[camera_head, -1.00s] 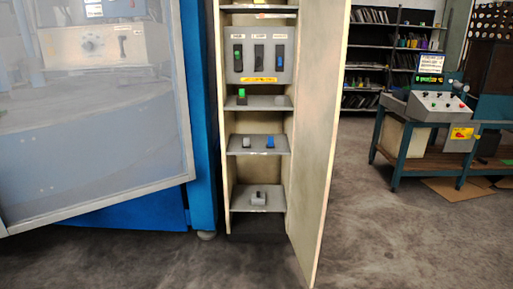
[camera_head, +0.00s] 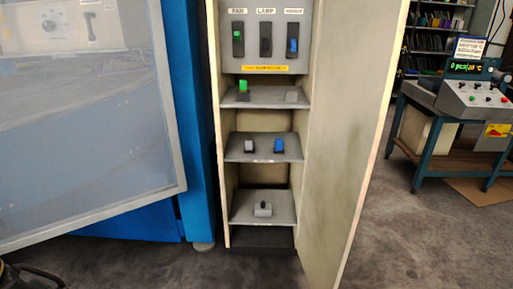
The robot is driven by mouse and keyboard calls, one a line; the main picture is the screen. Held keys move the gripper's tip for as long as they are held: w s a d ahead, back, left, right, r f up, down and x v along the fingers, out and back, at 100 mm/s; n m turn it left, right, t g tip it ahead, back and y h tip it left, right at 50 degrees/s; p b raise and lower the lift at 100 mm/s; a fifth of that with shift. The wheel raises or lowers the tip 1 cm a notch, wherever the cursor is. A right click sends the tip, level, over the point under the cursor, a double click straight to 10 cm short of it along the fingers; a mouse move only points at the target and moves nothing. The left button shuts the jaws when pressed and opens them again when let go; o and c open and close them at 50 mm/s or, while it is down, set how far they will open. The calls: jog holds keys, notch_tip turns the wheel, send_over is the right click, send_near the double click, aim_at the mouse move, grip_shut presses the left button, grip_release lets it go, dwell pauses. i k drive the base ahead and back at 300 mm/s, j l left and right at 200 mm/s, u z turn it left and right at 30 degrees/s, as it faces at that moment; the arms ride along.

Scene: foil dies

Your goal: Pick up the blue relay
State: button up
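A blue relay (camera_head: 279,145) with a dark lower part stands on the middle shelf (camera_head: 262,157) of the open cabinet, right of a pale grey block (camera_head: 249,145). Another blue piece (camera_head: 292,45) sits in the right slot of the panel at the cabinet's top. A dark, cut-off shape (camera_head: 32,274) at the lower left corner may be part of my gripper or arm. Its fingers cannot be made out. Nothing is touching the blue relay on the shelf.
A grey piece (camera_head: 263,208) is on the bottom shelf. The open cabinet door (camera_head: 355,140) stands at the right, a blue machine (camera_head: 187,120) at the left. The floor in front is clear.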

aim_at(278, 149)
jog(key=i+z, duration=0.25)
jog(key=i, duration=0.55)
jog(key=i+j+z, duration=0.1)
jog(key=i+z, duration=0.2)
jog(key=i, duration=0.5)
